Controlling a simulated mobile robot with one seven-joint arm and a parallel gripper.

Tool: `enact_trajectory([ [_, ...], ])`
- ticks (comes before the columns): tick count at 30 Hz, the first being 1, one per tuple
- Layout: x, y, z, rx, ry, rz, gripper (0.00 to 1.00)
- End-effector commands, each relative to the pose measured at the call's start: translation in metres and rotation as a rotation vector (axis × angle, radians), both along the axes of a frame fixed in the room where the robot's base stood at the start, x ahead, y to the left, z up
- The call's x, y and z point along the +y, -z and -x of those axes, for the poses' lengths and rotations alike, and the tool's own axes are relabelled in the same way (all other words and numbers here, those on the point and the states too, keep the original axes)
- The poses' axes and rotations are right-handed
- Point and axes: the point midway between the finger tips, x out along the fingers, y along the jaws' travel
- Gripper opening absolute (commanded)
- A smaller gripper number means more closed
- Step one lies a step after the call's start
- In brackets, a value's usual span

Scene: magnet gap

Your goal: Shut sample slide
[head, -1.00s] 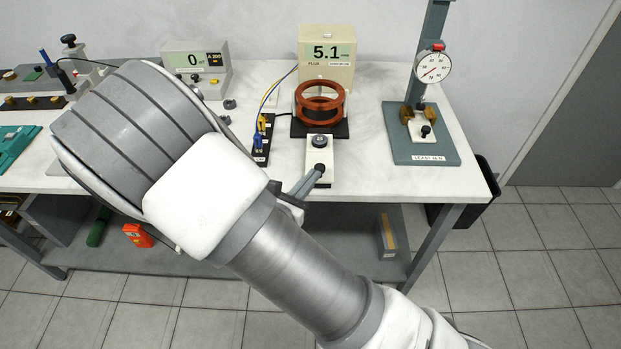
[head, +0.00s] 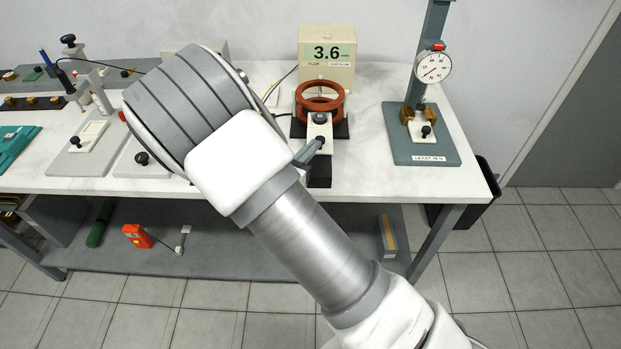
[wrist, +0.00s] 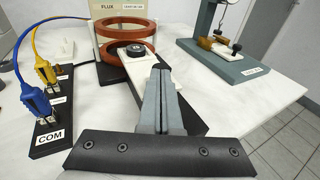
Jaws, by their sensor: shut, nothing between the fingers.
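The sample slide (head: 318,132) is a white plate with a dark disc near its far end and a black knob (head: 320,141) near its front. It lies on a black rail (head: 320,176), bare at the front. The slide's far end with the disc reaches the red coils (head: 320,100); this also shows in the wrist view (wrist: 131,49). My gripper (head: 314,148) is shut and empty, its fingertips at the near side of the knob, apparently touching it.
A flux meter (head: 327,48) reading 3.6 stands behind the coils. A terminal block with blue and yellow plugs (wrist: 45,80) is left of the rail. A dial gauge stand (head: 422,140) is to the right, with clear white bench between.

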Motion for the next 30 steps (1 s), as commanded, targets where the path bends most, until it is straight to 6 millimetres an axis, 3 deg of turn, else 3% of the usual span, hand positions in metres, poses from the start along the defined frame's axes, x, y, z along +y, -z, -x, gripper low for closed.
enact_trajectory([
  [6, -0.002, 0.001, -0.043, -0.002, 0.002, -0.001, 0.00],
  [12, -0.003, 0.001, -0.067, -0.001, 0.001, 0.001, 0.00],
  [30, -0.003, -0.002, -0.079, -0.005, -0.003, 0.001, 0.00],
])
